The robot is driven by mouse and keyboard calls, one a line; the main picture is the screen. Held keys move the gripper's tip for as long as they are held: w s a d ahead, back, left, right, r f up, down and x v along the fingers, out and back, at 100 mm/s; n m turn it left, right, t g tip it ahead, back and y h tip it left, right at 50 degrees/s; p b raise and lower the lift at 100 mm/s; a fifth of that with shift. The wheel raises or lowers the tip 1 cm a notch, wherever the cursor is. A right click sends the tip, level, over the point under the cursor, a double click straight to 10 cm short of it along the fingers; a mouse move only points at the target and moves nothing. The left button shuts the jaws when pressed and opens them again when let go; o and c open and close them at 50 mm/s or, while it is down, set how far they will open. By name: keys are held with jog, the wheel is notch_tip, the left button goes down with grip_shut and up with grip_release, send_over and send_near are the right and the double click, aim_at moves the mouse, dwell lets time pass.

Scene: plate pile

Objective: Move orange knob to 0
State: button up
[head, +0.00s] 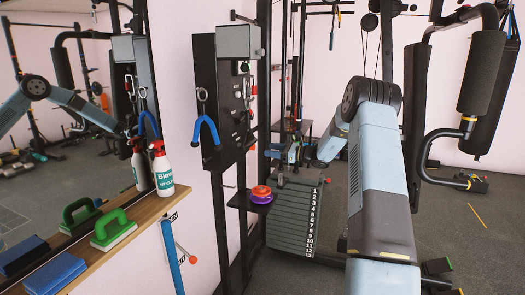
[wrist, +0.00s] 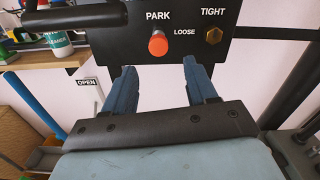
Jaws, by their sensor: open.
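An orange knob (wrist: 158,43) sits on a black panel (wrist: 100,50) in the wrist view, below the white word PARK and left of LOOSE. No 0 is readable on the panel. My gripper (wrist: 160,78) is open and empty; its two blue fingers point at the panel, one on each side of the knob and below it in the picture. I cannot tell how far the fingertips are from the panel. In the head view my gripper (head: 290,153) is small and partly hidden, and the orange knob cannot be made out there.
A brass hex knob (wrist: 213,35) is under TIGHT. A numbered weight stack (head: 290,220) stands beside a small shelf (head: 238,203) with orange and purple discs (head: 261,192). A wooden ledge (head: 105,235) holds a spray bottle (head: 161,170) and brushes. A mirror is behind it.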

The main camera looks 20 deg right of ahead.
jog(key=v, duration=0.6)
dwell(0.3)
jog(key=s+a+r+n+g+h, duration=0.35)
jog(key=s+a+r+n, duration=0.25)
jog(key=s+a, duration=0.4)
jog(key=s+a+r+n+g+h, duration=0.2)
jog(key=s+a+r+n+g, duration=0.2)
jog(key=s+a+r+n, duration=0.5)
jog(key=s+d+n+t+h, duration=0.1)
jog(key=s+n+h, duration=0.3)
jog(key=s, duration=1.3)
jog(key=s+d+n+t+h, duration=0.1)
jog(key=s+n+h, duration=0.3)
jog(key=s, duration=1.3)
jog(key=shift+d+f+h, duration=0.4)
jog(key=shift+d+h, duration=0.15)
jog(key=shift+d, duration=0.35)
jog(key=shift+t, duration=0.25)
